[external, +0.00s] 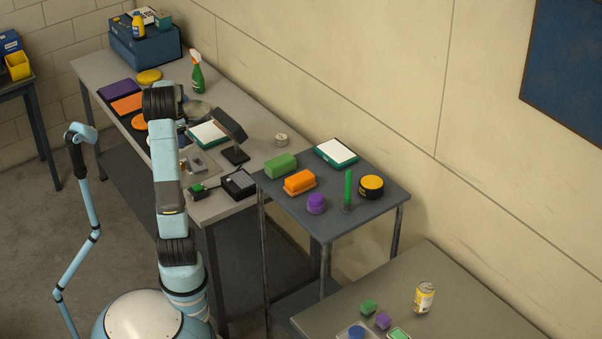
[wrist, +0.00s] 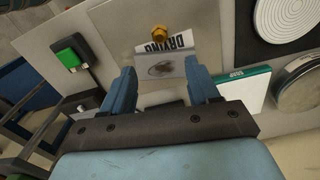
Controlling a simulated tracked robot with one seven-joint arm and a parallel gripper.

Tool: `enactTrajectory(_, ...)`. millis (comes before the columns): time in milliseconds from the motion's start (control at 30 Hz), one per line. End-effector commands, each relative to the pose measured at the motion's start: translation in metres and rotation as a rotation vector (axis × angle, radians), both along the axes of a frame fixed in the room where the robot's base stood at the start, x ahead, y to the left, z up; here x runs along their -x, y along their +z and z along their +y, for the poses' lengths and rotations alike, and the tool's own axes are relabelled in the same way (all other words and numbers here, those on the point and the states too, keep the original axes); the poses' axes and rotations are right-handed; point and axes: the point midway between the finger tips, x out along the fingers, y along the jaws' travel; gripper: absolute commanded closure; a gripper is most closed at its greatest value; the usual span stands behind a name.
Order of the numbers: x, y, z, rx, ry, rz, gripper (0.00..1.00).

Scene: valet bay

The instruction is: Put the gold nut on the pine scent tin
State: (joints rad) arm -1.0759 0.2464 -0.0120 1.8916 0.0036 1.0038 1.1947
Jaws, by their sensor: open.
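My arm hides most of the gripper there.
A green-edged box (wrist: 246,87) stands between my right finger and the round tin. A green-button box (wrist: 70,54) is at the left. A dark stand (external: 232,140) rises from the bench near the green-edged box. A small pale tin (external: 281,140) stands by the wall.

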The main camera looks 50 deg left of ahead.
Motion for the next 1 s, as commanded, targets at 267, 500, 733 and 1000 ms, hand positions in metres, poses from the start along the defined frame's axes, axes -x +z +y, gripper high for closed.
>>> enactTrajectory(267, 0.000, -0.049, -0.001, 0.003, 0.001, 0.001, 0.40)
enactTrajectory(500, 0.000, -0.070, -0.001, 0.001, 0.001, 0.001, 0.40)
enactTrajectory(733, 0.004, -0.089, 0.000, 0.003, 0.002, 0.001, 0.40)
enactTrajectory(1000, 0.006, -0.120, 0.001, 0.001, 0.001, 0.000, 0.40)
